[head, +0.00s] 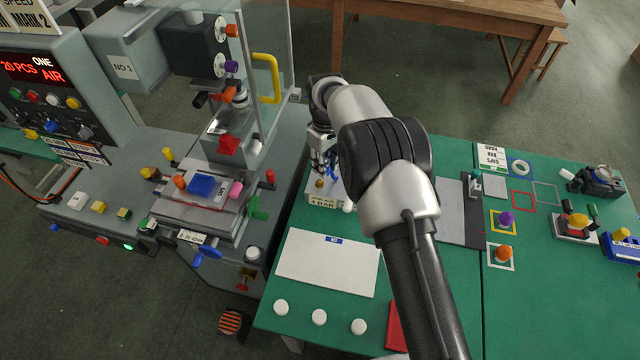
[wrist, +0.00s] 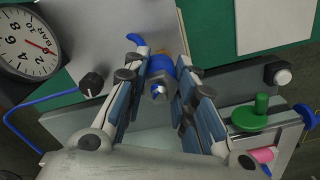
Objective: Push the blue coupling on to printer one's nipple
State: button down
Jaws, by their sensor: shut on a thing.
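My gripper (wrist: 162,62) is shut on the blue coupling (wrist: 157,67), which sits between the two fingers in the wrist view. A grey metal end with a blue centre shows at the coupling's near side. A short bit of blue hose shows beyond it. In the head view my gripper (head: 320,165) is above the air board at the table's left edge, beside printer one (head: 205,190). The coupling is hidden there by my gripper and arm. I cannot make out printer one's nipple in either view, nor whether the coupling touches it.
The pressure gauge (wrist: 28,43) and a black knob (wrist: 92,84) are left of my gripper in the wrist view. A green knob (wrist: 252,114) and a pink knob (wrist: 263,154) are to its right. A clear guard (head: 265,60) with a yellow handle (head: 268,78) stands close by.

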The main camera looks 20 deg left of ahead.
aim_at(320, 180)
jog(key=shift+s+a, duration=0.15)
jog(key=shift+a, duration=0.6)
jog(key=shift+f, duration=0.1)
jog(key=shift+f+b, duration=0.95)
jog(key=shift+f, duration=0.55)
jog(key=shift+f, duration=0.2)
jog(key=shift+f+b, duration=0.6)
jog(key=shift+f+b, duration=0.35)
jog(key=shift+f, duration=0.15)
dwell(0.4)
jog(key=c, duration=1.2)
grip_release()
jog(key=shift+c, duration=0.2)
